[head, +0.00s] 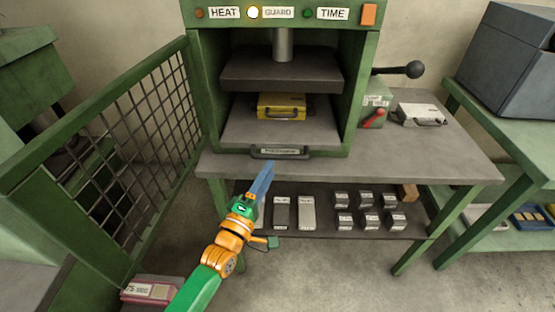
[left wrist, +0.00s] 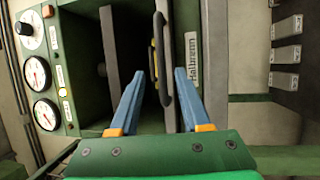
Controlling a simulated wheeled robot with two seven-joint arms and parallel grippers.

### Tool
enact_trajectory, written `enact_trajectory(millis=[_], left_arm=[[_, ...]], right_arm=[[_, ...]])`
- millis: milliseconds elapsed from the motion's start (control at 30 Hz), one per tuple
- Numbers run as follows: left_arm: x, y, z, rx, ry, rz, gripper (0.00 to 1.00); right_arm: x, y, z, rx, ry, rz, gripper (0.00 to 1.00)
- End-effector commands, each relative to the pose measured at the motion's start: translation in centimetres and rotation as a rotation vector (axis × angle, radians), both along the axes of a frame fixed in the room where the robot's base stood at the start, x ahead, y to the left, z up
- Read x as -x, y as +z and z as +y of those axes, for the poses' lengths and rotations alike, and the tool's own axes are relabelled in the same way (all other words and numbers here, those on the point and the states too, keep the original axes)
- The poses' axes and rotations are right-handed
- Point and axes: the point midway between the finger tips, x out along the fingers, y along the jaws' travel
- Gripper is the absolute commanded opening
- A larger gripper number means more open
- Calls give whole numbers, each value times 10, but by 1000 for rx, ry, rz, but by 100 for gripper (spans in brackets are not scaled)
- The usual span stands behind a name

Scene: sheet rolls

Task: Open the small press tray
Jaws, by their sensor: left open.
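The press tray (head: 245,130) is a grey slab low inside the green press, with a yellow box (head: 282,106) on it. A dark bar handle (head: 262,155) with a white label is at its front edge. My left gripper (head: 268,166) is open and empty, its blue fingers pointing up at the handle from just below and in front. In the left wrist view, a dark handle (left wrist: 164,75) shows between the open fingertips (left wrist: 160,72), with the label (left wrist: 193,60) to its right. I cannot tell whether the fingers touch it. My right gripper is in neither view.
The mesh guard (head: 150,120) stands swung out to the left, near my left arm. The dark upper platen (head: 280,70) hangs above the yellow box. A bench (head: 430,160) extends right, with several small blocks on the shelf below.

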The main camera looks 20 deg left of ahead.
Motion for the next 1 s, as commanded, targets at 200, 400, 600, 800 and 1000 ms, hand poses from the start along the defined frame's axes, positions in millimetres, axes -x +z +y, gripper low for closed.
enact_trajectory(millis=[200, 400, 600, 800, 1000], left_arm=[[-43, 8, -6, -1, -1, 1, 47], [-62, 10, -8, -4, 0, 5, 47], [-62, 10, -8, -4, 0, 6, 47], [-62, 10, -8, -4, 0, 6, 0], [-62, 10, -8, -5, 0, 6, 0]], right_arm=[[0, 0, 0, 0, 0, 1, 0], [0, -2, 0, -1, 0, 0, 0], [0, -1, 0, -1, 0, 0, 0], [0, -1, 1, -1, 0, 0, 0], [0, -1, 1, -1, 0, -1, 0]])
